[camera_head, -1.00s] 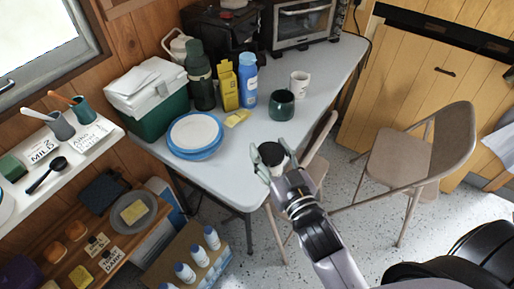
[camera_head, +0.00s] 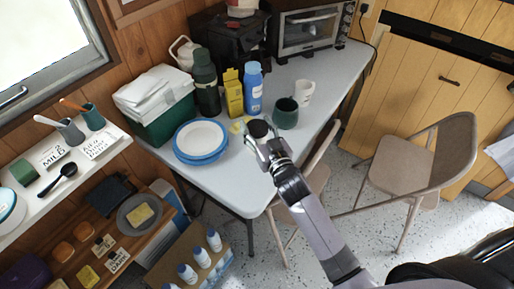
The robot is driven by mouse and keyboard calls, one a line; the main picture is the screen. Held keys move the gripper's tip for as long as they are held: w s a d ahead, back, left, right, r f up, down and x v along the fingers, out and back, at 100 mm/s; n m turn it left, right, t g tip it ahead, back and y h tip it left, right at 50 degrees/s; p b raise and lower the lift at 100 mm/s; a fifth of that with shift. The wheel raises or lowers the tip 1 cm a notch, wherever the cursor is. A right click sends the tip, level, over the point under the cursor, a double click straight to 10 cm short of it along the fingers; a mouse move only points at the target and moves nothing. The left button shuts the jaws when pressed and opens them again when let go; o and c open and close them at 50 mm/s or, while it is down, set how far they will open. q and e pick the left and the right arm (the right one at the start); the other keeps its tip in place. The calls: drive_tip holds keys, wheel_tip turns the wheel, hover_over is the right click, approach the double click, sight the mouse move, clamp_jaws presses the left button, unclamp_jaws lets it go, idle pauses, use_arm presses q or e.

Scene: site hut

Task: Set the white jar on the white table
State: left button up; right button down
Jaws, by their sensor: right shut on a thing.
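The white jar (camera_head: 259,139) with a black lid is upright in my right gripper (camera_head: 263,146), whose fingers are shut around its sides. The fingers hide much of its white body. The jar shows over the near part of the white table (camera_head: 228,183), in front of the dark green mug. I cannot tell whether its base touches the tabletop. My left gripper is not in view.
Near the jar stand a dark green mug (camera_head: 285,114), a white mug (camera_head: 304,93), a blue bottle (camera_head: 253,89), a yellow carton (camera_head: 233,97) and blue-rimmed plates (camera_head: 201,139). A folding chair (camera_head: 307,179) is at the table's front edge. Bare tabletop lies front left of the jar.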

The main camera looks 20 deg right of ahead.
wheel_tip(320, 180, down, 5)
wheel_tip(320, 180, down, 4)
drive_tip(key=shift+r+b, duration=0.25)
drive_tip(key=shift+b, duration=0.25)
drive_tip(key=c, duration=1.2)
unclamp_jaws()
drive_tip(key=shift+f, duration=0.2)
drive_tip(key=o, duration=0.5)
drive_tip(key=shift+s+r, duration=0.1)
drive_tip(key=shift+r, duration=0.1)
drive_tip(key=s+d, duration=0.1)
drive_tip(key=s, duration=1)
drive_tip(key=shift+s+d+b, duration=0.15)
drive_tip(key=shift+s+b, duration=0.25)
drive_tip(key=shift+b, duration=0.05)
